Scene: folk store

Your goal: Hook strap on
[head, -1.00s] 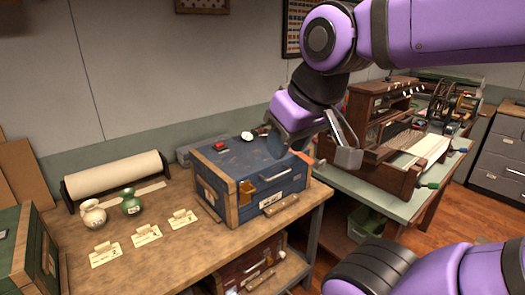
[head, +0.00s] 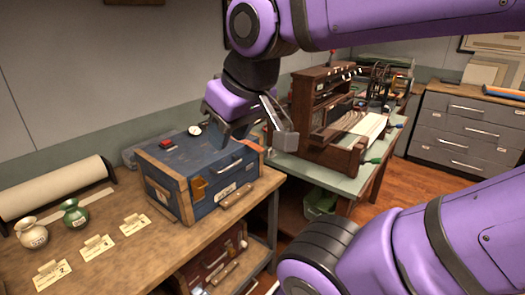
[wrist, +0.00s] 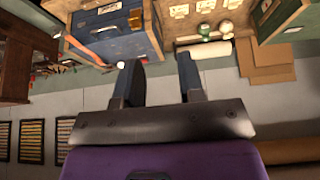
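A blue chest (head: 205,180) with wooden edges, a brass latch (head: 198,187) and a pale handle-like strip (head: 229,167) stands closed on the wooden bench. I cannot tell whether either strip is the strap. My gripper (head: 256,137) is above the chest's right rear side in the head view. Its two fingers (wrist: 158,80) are apart with nothing between them in the wrist view. A finger hides part of the lid.
Two small vases (head: 75,214) and several paper tags (head: 97,247) are left of the chest, with a paper roll (head: 55,188) behind. A wooden loom-like machine (head: 325,115) stands on the green table at right. A red case (head: 215,262) is below the bench.

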